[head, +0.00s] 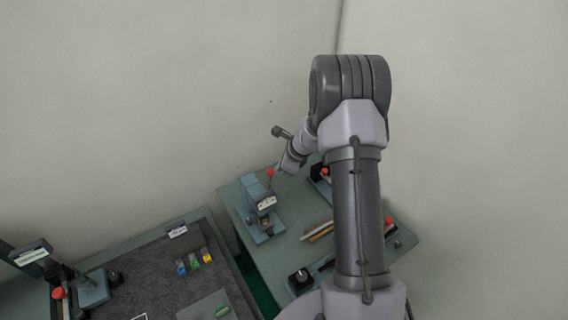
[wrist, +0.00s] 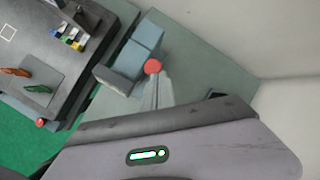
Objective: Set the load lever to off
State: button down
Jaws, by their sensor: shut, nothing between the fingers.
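A lever with a red ball knob (head: 270,172) stands at the back of a blue-grey device (head: 262,197) on the side table; its label is too small to read. In the wrist view the red knob (wrist: 152,67) shows just beyond my fingertips, in front of the blue-grey device (wrist: 138,55). My gripper (head: 279,170) is shut and empty, its tips close beside the knob on the right in the head view. In the wrist view my gripper (wrist: 156,84) points at the knob; whether it touches cannot be told. Most of the lever's rod is hidden.
More red-knobbed fixtures (head: 325,172) stand partly behind my arm. A black knob (head: 300,276) sits at the side table's front. A dark-topped bench (head: 140,268) with coloured blocks (head: 195,262) lies to the left. A wall rises behind the side table.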

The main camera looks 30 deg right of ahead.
jog(key=shift+w+r+p, duration=0.2)
jog(key=shift+w+p, duration=0.3)
jog(key=shift+w, duration=0.45)
jog(key=shift+r, duration=0.1)
